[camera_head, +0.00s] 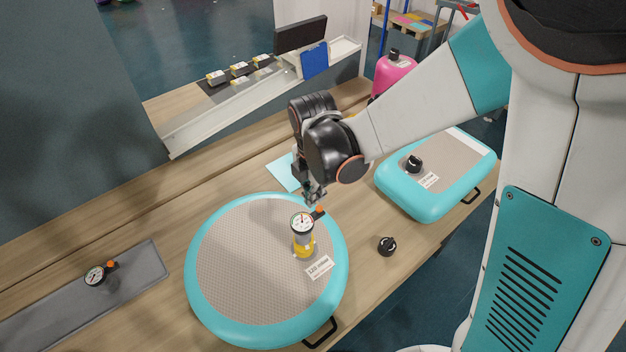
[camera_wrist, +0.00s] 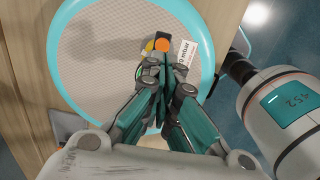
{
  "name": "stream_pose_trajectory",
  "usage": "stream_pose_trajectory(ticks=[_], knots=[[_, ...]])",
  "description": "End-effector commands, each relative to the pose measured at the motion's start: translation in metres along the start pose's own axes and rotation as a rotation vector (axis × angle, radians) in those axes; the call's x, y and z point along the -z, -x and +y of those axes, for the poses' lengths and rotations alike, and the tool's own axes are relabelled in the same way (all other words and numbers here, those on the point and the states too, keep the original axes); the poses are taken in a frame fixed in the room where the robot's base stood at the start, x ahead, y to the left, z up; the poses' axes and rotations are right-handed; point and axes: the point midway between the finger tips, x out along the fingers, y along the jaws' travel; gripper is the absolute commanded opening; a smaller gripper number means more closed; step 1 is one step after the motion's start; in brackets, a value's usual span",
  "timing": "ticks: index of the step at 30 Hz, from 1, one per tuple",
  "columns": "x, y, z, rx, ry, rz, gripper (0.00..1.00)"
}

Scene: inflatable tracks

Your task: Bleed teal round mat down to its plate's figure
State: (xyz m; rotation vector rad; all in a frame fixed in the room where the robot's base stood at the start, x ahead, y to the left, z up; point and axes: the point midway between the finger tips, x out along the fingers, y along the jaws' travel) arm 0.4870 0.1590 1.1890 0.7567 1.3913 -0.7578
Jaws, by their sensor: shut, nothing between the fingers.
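The teal round mat (camera_head: 215,298) lies on the wooden bench, with a grey textured top and a white label plate (camera_head: 319,267) that seems to read 120, its small print unclear. A gauge (camera_head: 302,223) with a white dial, yellow base and orange button (camera_head: 319,211) stands upright on the mat, beside the plate. My gripper (camera_head: 316,198) is just above and behind the gauge. In the wrist view my gripper (camera_wrist: 163,68) is shut and empty, close to the orange button (camera_wrist: 162,44). It hides most of the gauge there. I cannot tell whether it touches the button.
A black cap (camera_head: 387,245) lies on the bench right of the mat. A teal rectangular mat (camera_head: 420,208) with a black cap is further right. Another gauge (camera_head: 95,275) lies on a grey strip (camera_head: 130,285) at left. A pink inflatable (camera_head: 393,70) stands behind.

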Motion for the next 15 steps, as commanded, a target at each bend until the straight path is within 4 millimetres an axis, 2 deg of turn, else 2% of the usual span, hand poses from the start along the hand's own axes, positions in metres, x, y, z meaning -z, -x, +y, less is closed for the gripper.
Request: stream_pose_trajectory(ticks=[1,6,15], knots=[[0.0,-0.013,0.0,0.0,0.0,0.0,0.0],[0.0,-0.033,0.0,0.0,0.0,0.0,0.0],[0.0,-0.042,0.0,0.0,0.0,0.0,0.0]])
